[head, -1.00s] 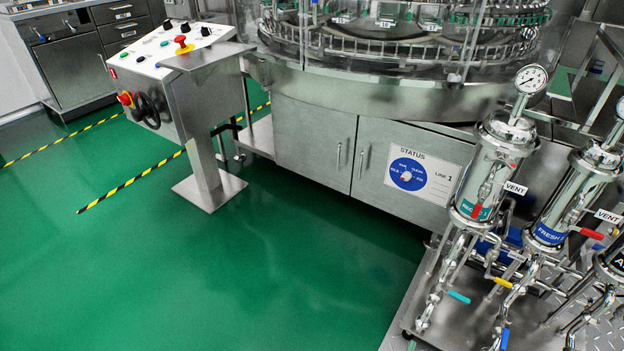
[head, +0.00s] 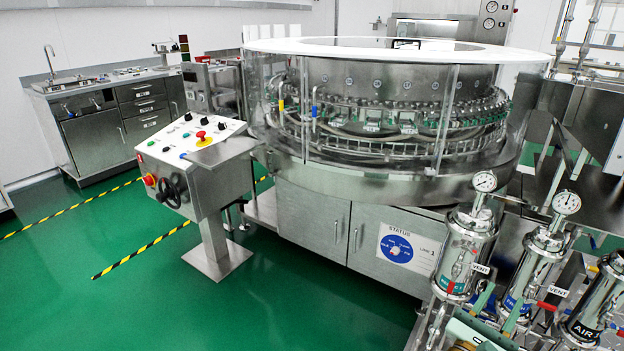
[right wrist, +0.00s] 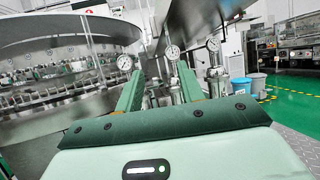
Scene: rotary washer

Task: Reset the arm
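My right gripper (head: 503,298) shows at the lower right of the head view, in front of the filter housings. In the right wrist view its two green fingers (right wrist: 160,72) stand apart with nothing between them. Gauges and steel housings show behind the gap. My left gripper is not in view. Most of my right arm is out of the head view.
The round washer (head: 380,170) with clear guards fills the middle. A control console (head: 195,165) on a pedestal stands left. Filter housings (head: 465,250) with gauges (head: 485,181) crowd the lower right. Green floor (head: 130,300) at the lower left is clear.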

